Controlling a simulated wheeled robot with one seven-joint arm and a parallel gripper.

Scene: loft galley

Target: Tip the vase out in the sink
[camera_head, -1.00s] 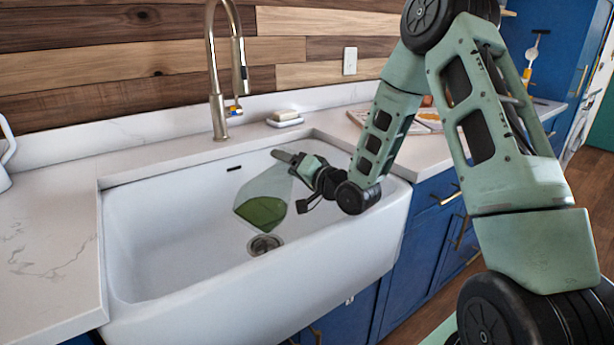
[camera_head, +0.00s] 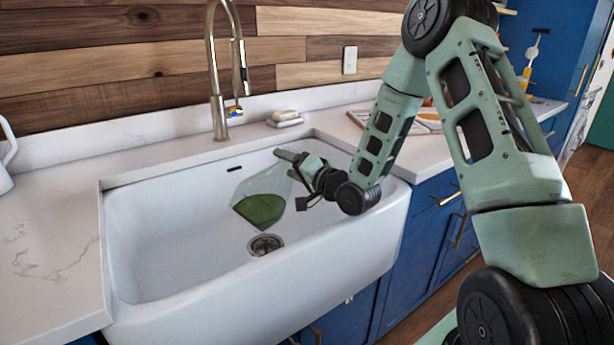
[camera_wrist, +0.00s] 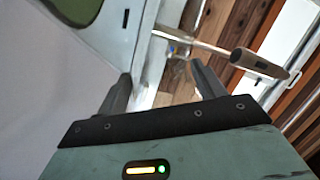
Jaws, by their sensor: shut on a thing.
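The vase (camera_head: 275,180) is clear glass with green liquid (camera_head: 260,210) pooled in its lower, wider part. It is held tilted inside the white sink (camera_head: 150,225), above and behind the drain (camera_head: 265,244). My gripper (camera_head: 289,160) is shut on the vase at its upper right side. In the wrist view, both fingers of my gripper (camera_wrist: 160,88) show, and green liquid (camera_wrist: 82,15) shows at the top left. The glass between the fingers is hard to make out. I see no liquid stream leaving the vase.
A tall metal faucet (camera_head: 218,110) stands behind the sink, left of the vase. A soap dish (camera_head: 285,122) sits on the back ledge. The counter (camera_head: 50,235) left of the sink is mostly clear. An open book (camera_head: 425,120) lies on the right counter.

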